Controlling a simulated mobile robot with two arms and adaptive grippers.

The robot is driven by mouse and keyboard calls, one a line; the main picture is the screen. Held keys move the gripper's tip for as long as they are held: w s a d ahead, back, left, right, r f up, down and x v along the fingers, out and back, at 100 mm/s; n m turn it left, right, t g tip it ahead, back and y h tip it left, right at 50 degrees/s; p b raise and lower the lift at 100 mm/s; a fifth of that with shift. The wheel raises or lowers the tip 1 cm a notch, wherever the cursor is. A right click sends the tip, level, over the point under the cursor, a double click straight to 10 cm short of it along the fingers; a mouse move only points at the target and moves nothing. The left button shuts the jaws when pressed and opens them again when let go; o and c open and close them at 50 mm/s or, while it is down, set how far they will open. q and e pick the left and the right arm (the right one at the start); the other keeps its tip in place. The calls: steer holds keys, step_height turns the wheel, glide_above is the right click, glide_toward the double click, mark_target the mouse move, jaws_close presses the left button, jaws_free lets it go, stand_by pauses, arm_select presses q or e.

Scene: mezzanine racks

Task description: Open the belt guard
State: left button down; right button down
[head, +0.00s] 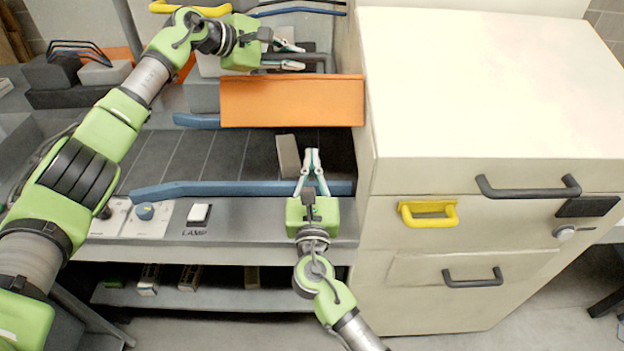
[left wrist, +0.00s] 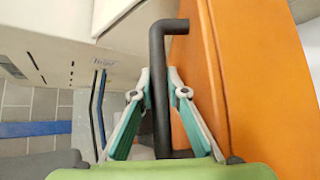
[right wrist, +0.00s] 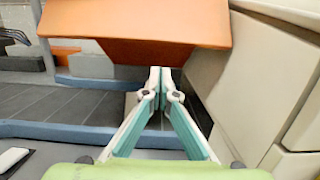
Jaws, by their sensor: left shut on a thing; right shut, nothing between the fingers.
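The orange belt guard (head: 290,103) sits above the dark belt (head: 190,158), against the cream cabinet. It fills the right of the left wrist view (left wrist: 262,80) and the top of the right wrist view (right wrist: 140,22). My left gripper (head: 298,56) is shut on the guard's black bar handle (left wrist: 158,50), with one finger on each side of it. My right gripper (head: 312,157) is shut and empty. It is over the near blue rail (head: 230,189), below the guard's lower edge in the picture. In the right wrist view its fingertips meet just below that edge.
A grey-brown block (head: 288,156) lies on the belt beside my right gripper. The cream cabinet (head: 480,90) with handles blocks the right side. A panel with a lamp switch (head: 199,214) is at front left. The belt's left part is clear.

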steer(key=shift+w+r, duration=1.5)
steer(key=shift+r, duration=0.2)
steer(key=shift+r, duration=0.1)
